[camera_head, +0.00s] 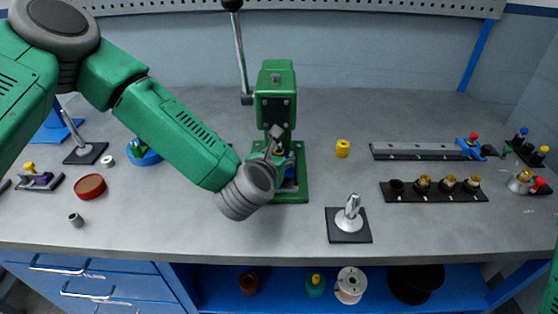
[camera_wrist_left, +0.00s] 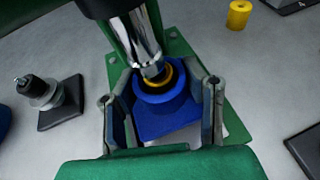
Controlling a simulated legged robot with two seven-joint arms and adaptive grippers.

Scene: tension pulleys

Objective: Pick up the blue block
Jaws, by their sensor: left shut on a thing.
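The blue block (camera_wrist_left: 168,122) sits under the chrome ram (camera_wrist_left: 140,50) of the green press, between the fingers of my left gripper (camera_wrist_left: 163,112) in the left wrist view. The gripper is shut on it. A yellow ring (camera_wrist_left: 165,74) shows in the block's round top, just under the ram's tip. In the head view my left gripper (camera_head: 280,158) reaches to the press base, and only a small part of the blue block (camera_head: 289,175) shows behind the fingers. My right gripper is not in view.
The green arbor press (camera_head: 276,85) with its tall lever (camera_head: 239,50) stands close over the block. A yellow cylinder (camera_head: 343,148) stands to the right. A black square plate with a metal post (camera_head: 350,215) stands in front right. Dark strips with fittings (camera_head: 433,190) lie farther right.

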